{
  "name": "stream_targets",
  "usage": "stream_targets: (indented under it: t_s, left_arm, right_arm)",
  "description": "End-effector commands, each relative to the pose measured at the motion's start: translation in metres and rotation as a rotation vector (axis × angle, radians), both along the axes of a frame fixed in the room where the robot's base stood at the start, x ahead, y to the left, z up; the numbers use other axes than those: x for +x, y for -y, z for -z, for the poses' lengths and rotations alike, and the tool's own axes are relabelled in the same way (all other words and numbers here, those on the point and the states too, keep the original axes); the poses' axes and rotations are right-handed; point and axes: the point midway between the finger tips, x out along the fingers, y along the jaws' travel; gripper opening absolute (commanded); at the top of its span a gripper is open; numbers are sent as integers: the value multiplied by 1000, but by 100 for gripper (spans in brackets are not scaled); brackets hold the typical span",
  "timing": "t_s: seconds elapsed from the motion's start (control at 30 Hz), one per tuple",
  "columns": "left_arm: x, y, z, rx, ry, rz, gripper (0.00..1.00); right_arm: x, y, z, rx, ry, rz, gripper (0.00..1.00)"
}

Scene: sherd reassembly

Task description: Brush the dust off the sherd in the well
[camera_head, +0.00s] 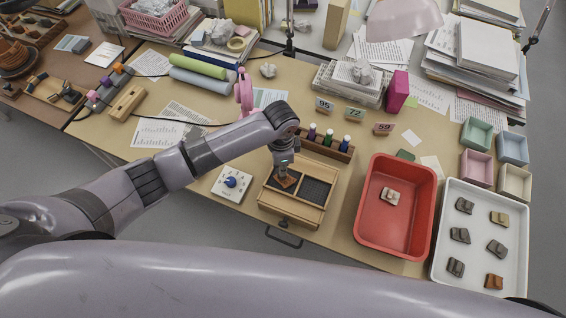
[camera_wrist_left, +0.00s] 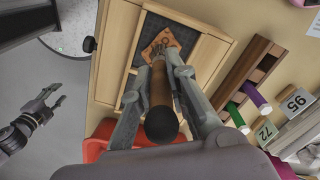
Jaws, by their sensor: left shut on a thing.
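The sherd, an orange-brown piece with dark specks (camera_wrist_left: 161,44), lies in a dark well of the wooden tray (camera_head: 290,207); in the head view the sherd (camera_head: 286,182) shows just under my left gripper (camera_head: 283,168). In the left wrist view my left gripper (camera_wrist_left: 165,90) is shut on a brush (camera_wrist_left: 160,92) with a brown handle and a dark round end. The brush's far end points at the sherd and overlaps it; I cannot tell whether the bristles touch. My right gripper (camera_wrist_left: 50,103) is open and empty, over the floor off the desk's front.

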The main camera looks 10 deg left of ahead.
Motion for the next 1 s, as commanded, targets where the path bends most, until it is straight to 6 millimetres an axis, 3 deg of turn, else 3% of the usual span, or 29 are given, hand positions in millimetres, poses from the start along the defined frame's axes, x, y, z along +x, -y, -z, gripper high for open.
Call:
stream_targets:
  t_s: [0.23, 0.63, 1.0]
  left_arm:
    - [12, 9, 1, -1, 0, 0, 0]
    - [-2, -1, -2, -1, 0, 0, 0]
    - [13, 9, 0, -2, 1, 0, 0]
  right_arm:
    - [0, 0, 7, 0, 0, 0, 40]
    - [0, 0, -1, 0, 0, 0, 40]
    - [0, 0, 7, 0, 0, 0, 40]
